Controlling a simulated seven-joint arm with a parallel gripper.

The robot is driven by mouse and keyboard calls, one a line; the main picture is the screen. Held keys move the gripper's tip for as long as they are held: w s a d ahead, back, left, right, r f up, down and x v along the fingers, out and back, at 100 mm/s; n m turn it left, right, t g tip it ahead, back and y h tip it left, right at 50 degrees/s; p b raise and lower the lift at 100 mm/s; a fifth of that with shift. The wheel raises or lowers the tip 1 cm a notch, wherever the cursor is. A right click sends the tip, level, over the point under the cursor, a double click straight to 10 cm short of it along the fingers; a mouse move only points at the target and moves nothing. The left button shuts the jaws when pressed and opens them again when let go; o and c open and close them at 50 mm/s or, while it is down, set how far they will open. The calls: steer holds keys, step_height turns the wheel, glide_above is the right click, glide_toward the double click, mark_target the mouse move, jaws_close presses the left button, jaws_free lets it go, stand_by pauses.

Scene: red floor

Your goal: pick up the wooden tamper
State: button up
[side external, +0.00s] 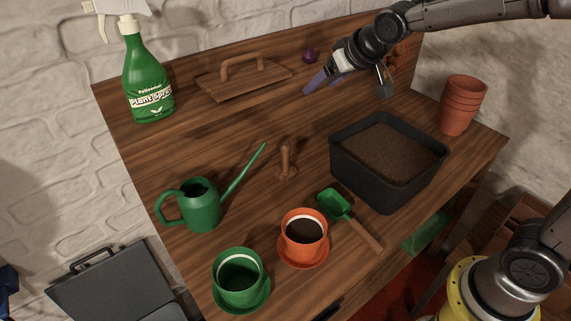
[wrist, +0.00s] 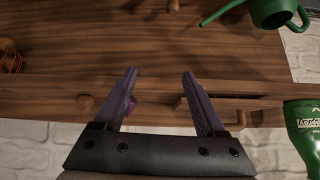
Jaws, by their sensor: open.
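A flat wooden board with an arched handle (side external: 225,86) lies at the back of the table; I cannot tell for certain which of the two is called the tamper. My gripper (side external: 318,82) is open and empty, above the back of the table, right of the board and apart from both.
A green spray bottle (side external: 148,85), watering can (side external: 203,210), green pot (side external: 238,285), orange pot (side external: 304,245), trowel (side external: 335,204), black soil tray (side external: 375,185) and stacked pots (side external: 459,112) surround the wooden piece. A purple bulb (side external: 309,56) lies behind my gripper. Open wood lies between board and upright piece.

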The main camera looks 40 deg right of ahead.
steer(key=w+a+f+g, duration=0.1)
steer(key=w+a+f, duration=0.1)
steer(key=w+f, duration=0.45)
steer(key=g, duration=0.1)
glide_toward(288, 146)
steer(key=x, duration=0.2)
steer(key=shift+n, duration=0.4)
steer(key=x, duration=0.7)
steer(key=shift+r, duration=0.1)
steer(key=shift+x, duration=3)
steer(key=shift+w, duration=0.1)
jaws_close()
